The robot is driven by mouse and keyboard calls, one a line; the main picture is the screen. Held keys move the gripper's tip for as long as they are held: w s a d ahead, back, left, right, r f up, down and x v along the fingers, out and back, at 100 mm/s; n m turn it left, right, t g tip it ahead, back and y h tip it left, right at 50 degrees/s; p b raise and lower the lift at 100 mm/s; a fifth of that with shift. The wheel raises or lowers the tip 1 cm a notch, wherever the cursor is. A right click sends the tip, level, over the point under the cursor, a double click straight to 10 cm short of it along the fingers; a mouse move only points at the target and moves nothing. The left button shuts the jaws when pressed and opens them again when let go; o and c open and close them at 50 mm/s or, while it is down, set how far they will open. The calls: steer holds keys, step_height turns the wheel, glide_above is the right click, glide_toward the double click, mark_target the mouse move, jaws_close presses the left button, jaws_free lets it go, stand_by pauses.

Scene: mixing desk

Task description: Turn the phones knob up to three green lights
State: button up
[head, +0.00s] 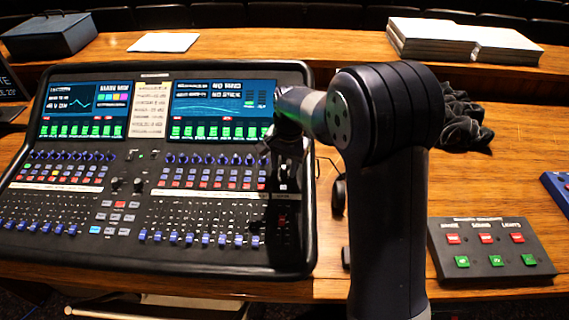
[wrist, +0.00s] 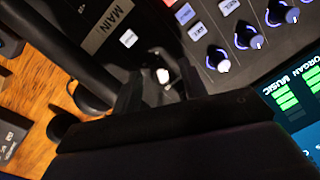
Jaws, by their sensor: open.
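The mixing desk (head: 200,190) stands on the wooden table at the left of the head view. My gripper (head: 283,160) is over the right-hand strip of the desk, below the right screen. In the wrist view, the dark fingers of my gripper (wrist: 160,85) are apart, with a small pale, bright part (wrist: 163,75) showing between them. It may be the phones knob, but its label is hidden and I cannot tell whether the fingers touch it. No green lights by a knob can be made out.
Violet-topped channel knobs (wrist: 247,37) and a right screen (head: 222,108) lie close to my gripper. Black headphones (head: 338,190) rest beside the desk's right edge. A box of red and green buttons (head: 490,250) is at the right. Paper stacks (head: 462,42) lie on the back shelf.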

steer(key=shift+c, duration=0.2)
jaws_close()
steer(key=shift+m, duration=0.3)
steer(key=m, duration=0.5)
steer(key=shift+t, duration=0.3)
steer(key=m, duration=0.6)
steer(key=shift+t, duration=0.3)
stand_by(0.3)
steer(key=shift+o, duration=0.2)
jaws_free()
